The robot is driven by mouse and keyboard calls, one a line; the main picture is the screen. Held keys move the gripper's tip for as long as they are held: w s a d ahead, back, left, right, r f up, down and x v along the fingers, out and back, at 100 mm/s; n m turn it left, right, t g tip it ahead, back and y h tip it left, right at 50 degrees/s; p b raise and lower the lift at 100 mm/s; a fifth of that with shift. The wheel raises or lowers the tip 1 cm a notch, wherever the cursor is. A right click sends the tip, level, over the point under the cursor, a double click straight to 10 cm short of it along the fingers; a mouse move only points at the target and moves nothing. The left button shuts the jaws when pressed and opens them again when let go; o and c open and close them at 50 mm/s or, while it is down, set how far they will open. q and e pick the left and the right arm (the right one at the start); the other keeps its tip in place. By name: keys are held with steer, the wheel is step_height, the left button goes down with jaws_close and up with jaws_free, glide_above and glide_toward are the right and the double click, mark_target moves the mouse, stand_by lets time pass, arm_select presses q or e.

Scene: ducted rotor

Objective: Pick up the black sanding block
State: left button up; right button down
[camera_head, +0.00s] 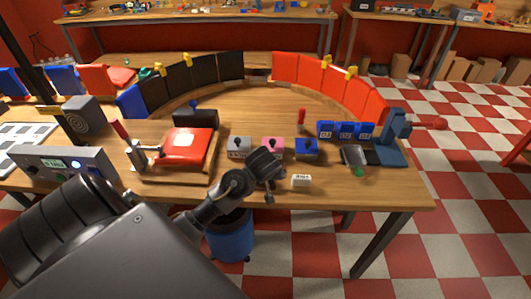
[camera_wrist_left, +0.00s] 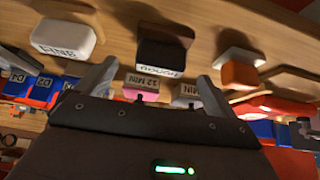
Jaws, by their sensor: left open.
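The black sanding block (camera_wrist_left: 165,48), lettered "ROUGH", lies on the wooden bench in the left wrist view, ahead of and between my left fingertips. My left gripper (camera_wrist_left: 157,74) is open and empty, with one finger to each side of the block's near end. In the head view my left gripper (camera_head: 266,163) hangs over the bench's front part. I cannot make out the black block there; the gripper and arm seem to cover it. My right gripper is in neither view.
A white "FINE" block (camera_wrist_left: 64,38) and an orange-and-white block (camera_wrist_left: 239,68) flank the black one. Behind my gripper stand a grey timer (camera_head: 238,147), a pink timer (camera_head: 273,146) and a blue timer (camera_head: 307,149).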

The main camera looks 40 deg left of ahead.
arm_select(q)
steer(key=shift+p+x, duration=0.65)
steer(key=shift+x, duration=1.95)
steer(key=shift+r, duration=0.1)
steer(key=c, duration=1.1)
steer(key=shift+r, duration=0.1)
steer(key=shift+w+r, duration=0.1)
steer(key=shift+r, duration=0.2)
step_height(320, 180, up, 2)
steer(key=shift+r+b, duration=0.25)
steer(key=shift+b, duration=0.35)
steer(key=shift+s+d+r+p, duration=0.55)
steer(key=shift+s+r, duration=1.05)
steer(key=shift+s, duration=0.65)
steer(key=shift+s+d+r+p, duration=0.4)
steer(key=shift+s+d+r, duration=0.2)
steer(key=shift+s+r, duration=1.35)
steer(key=shift+s+d+r+p, duration=0.55)
steer(key=shift+s+r, duration=0.75)
steer(key=shift+s, duration=1.3)
